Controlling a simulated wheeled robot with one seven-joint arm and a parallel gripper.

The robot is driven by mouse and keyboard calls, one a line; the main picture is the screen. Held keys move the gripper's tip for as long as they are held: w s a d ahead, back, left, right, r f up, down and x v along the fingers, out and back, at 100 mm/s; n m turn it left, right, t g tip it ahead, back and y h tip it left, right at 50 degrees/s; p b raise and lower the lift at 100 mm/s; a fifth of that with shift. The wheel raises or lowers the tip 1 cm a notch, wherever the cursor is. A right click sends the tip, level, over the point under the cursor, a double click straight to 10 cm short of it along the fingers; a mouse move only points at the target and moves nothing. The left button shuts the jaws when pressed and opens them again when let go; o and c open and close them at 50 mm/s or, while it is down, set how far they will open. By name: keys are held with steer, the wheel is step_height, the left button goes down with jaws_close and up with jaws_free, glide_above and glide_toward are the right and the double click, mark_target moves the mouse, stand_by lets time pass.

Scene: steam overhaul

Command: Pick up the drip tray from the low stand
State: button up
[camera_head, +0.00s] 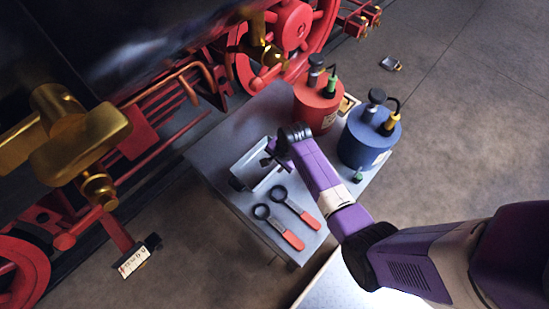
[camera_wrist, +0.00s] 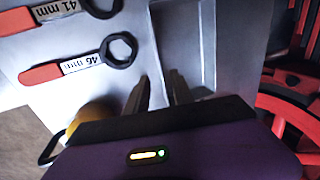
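The drip tray (camera_head: 240,161) is a shallow grey rectangular tray on the left part of the low stand (camera_head: 213,160), a grey table beside the locomotive. In the wrist view the drip tray (camera_wrist: 192,45) shows at top centre, its left wall running down toward my fingers. My gripper (camera_head: 268,160) is at the tray's right side in the head view and covers part of it. In the wrist view my gripper (camera_wrist: 158,92) has its fingers apart, one on each side of the tray's wall line. I cannot tell whether they touch the tray.
Two red-handled ring spanners (camera_head: 295,207) (camera_head: 278,226) lie next to the tray. A red can (camera_head: 316,103) and a blue can (camera_head: 363,140) stand on the stand's right part. The locomotive's red wheel (camera_head: 290,30) and rods are close behind. Open floor (camera_head: 460,130) lies to the right.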

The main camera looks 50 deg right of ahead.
mark_target(272, 171)
steer(key=b+x, duration=0.7)
steer(key=x, duration=0.1)
steer(key=shift+s+b, duration=0.15)
steer(key=shift+b, duration=0.2)
jaws_close()
steer(key=shift+r, duration=0.1)
stand_by(1.6)
